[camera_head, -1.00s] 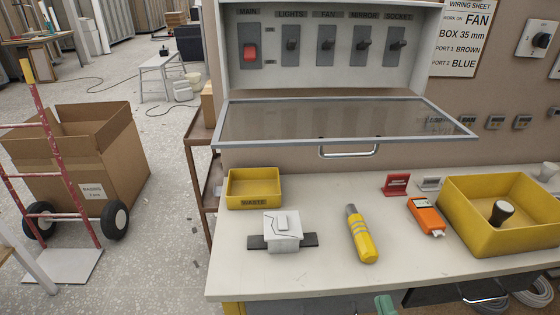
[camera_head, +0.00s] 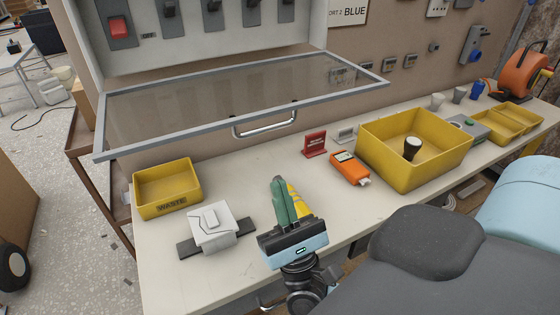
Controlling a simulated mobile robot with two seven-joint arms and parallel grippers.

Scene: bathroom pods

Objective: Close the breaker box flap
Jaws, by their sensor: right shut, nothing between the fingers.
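The breaker box (camera_head: 205,42) is on the wall at the upper left, with a red main switch (camera_head: 119,31) and several dark switches. Its flap (camera_head: 240,95), a grey-framed clear panel, is open and sticks out towards me, roughly level. A metal handle (camera_head: 265,124) is on its near edge. My right gripper (camera_head: 279,184) is over the bench, below and in front of the handle and apart from it. Its green fingers are shut and empty; they partly hide a yellow tool (camera_head: 297,204). My left gripper is out of view.
The bench (camera_head: 165,270) holds a yellow waste tray (camera_head: 167,187), a white box on a dark strip (camera_head: 212,228), an orange meter (camera_head: 349,168), a red stand (camera_head: 315,144) and a large yellow bin (camera_head: 416,145). My right arm covers the lower right. Space between flap and bench is open.

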